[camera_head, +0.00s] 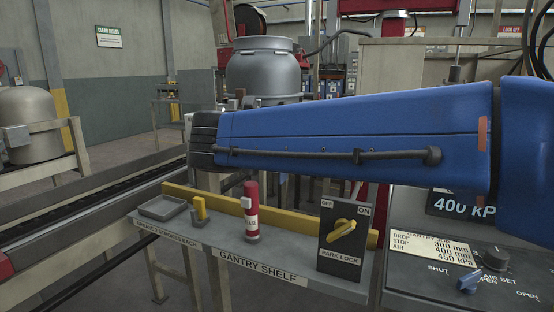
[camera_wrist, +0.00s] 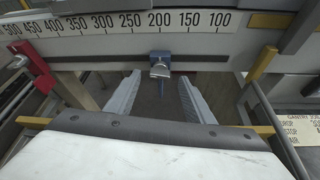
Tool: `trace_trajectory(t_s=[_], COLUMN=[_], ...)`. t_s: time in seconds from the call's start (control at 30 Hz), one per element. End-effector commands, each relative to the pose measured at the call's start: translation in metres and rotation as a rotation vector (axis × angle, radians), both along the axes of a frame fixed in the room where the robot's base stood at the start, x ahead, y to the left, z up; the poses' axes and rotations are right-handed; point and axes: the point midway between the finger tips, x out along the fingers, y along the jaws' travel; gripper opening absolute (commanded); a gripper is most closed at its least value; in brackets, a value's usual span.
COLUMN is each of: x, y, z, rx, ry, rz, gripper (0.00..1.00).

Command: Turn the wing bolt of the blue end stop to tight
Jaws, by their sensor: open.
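The fingers look apart from the bolt. In the head view my blue arm crosses the middle, and I cannot make out the end stop or gripper there.
The scale strip (camera_wrist: 130,21) runs across the top of the wrist view. In the head view the gantry shelf (camera_head: 215,243) holds a red cylinder (camera_head: 251,215) and a park lock switch (camera_head: 343,229).

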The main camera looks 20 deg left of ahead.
Motion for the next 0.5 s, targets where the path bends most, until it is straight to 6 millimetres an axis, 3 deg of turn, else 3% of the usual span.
trace_trajectory(t_s=[0.2,0.5], x=[0.022,0.028], y=[0.0,0.0], z=[-0.01,-0.012], rx=[-0.001,0.0], ry=[0.0,0.001], rz=[-0.002,0.0], gripper=[0.48,0.48])
